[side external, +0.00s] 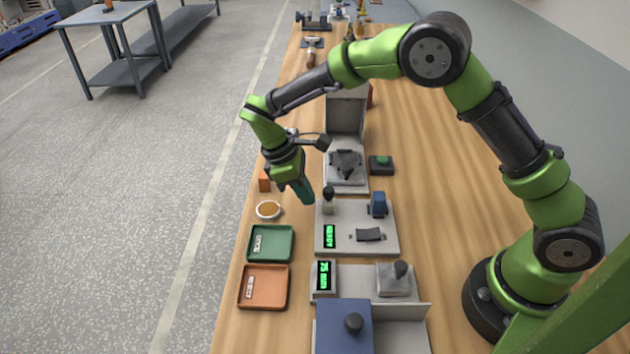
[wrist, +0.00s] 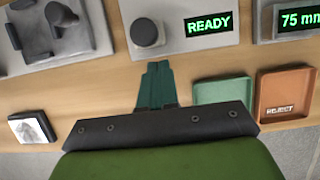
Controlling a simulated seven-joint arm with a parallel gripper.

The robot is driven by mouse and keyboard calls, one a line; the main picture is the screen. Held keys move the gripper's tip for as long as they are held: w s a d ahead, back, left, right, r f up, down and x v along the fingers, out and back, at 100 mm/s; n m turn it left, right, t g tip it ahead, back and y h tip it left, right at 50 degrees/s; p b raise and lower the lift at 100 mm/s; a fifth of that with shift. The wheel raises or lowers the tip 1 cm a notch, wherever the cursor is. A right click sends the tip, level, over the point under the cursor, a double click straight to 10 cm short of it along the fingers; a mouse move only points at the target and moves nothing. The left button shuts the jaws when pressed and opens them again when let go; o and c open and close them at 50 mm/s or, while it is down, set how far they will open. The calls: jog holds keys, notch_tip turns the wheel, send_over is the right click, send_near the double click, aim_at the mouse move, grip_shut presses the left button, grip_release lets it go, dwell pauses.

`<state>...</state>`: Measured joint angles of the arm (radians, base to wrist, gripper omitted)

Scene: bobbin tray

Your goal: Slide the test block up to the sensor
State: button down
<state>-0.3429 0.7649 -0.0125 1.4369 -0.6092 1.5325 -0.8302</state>
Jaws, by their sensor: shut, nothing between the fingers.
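A grey block with a dark knob (side external: 396,279), which looks like the test block, sits at the right on a low grey plate in the side view. At the plate's left end stands a small grey unit with a green "75 mm" display (side external: 324,278), which looks like the sensor. A clear gap separates them. The display also shows at the wrist view's right edge (wrist: 300,21); the block is not in that view. My gripper (side external: 307,197) is shut and empty, beside the READY station and away from the block. Its teal fingers (wrist: 157,72) are together in the wrist view.
The READY station (side external: 385,244) has a dark knob (wrist: 147,32) close to my fingertips. A green tray (side external: 270,257) and an orange REJECT tray (side external: 262,303) lie to the left. A blue box with a dark knob (side external: 340,338) stands in front of the sensor's plate.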

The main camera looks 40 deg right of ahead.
aim_at(338, 212)
jog(key=shift+s+d, duration=0.45)
jog(key=s+d, duration=0.4)
jog(key=shift+s+d, duration=0.35)
jog(key=shift+d, duration=0.05)
jog(key=shift+w+a, duration=1.5)
jog(key=v, duration=1)
jog(key=shift+r, duration=0.1)
